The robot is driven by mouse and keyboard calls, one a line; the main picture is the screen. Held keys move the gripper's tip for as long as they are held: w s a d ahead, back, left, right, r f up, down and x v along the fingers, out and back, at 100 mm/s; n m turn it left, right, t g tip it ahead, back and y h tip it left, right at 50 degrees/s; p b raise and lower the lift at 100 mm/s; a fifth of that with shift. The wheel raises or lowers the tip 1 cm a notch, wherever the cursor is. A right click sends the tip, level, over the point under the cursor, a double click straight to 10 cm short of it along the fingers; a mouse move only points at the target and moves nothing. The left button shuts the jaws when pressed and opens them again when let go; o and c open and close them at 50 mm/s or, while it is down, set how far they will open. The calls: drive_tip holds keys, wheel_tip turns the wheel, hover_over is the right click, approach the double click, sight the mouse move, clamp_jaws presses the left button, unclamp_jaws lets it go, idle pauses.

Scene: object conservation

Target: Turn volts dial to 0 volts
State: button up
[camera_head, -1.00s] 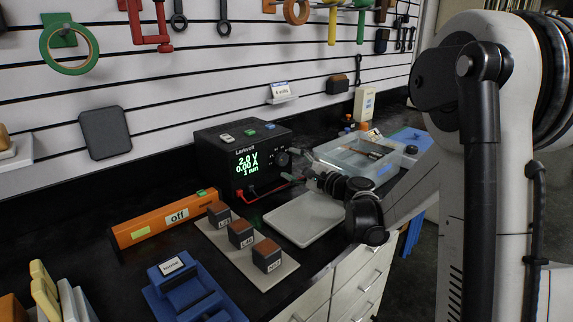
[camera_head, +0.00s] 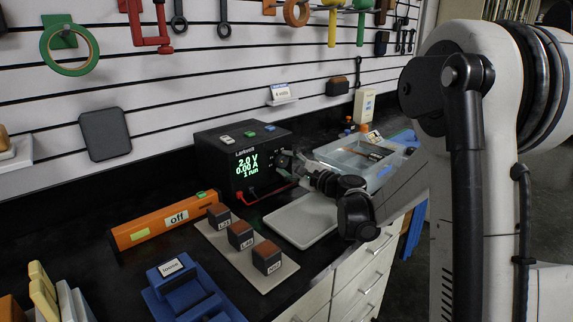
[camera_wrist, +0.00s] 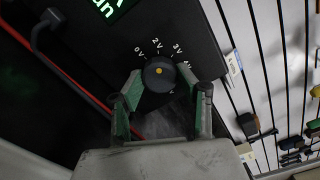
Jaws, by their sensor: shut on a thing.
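The black power supply (camera_head: 215,165) stands on the bench, and its green display (camera_head: 246,163) reads 2.0 V and 0.00 A. Its round black volts dial (camera_wrist: 159,74) has a small yellow dot and fills the middle of the wrist view. White marks 0V, 2V, 3V and a partly covered 4V curve around its upper side. My gripper (camera_wrist: 160,82) has green-padded fingers on the left and right of the dial and is shut on it. In the head view my gripper (camera_head: 291,163) is at the supply's front right, where it partly hides the dial.
A red lead (camera_head: 265,191) runs from the supply's front below my gripper. A clear bin (camera_head: 350,150) stands close on the right. A grey pad (camera_head: 295,222), dark blocks (camera_head: 240,234) and an orange device (camera_head: 160,220) marked "off" lie in front.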

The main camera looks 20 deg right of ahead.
drive_tip(key=shift+n, duration=0.3)
drive_tip(key=n+b, duration=0.1)
drive_tip(key=n, duration=0.2)
drive_tip(key=shift+n, duration=2.1)
drive_tip(key=o, duration=1.1)
drive_tip(key=shift+o, duration=0.2)
drive_tip(key=shift+s, duration=0.1)
drive_tip(key=v, duration=1.2)
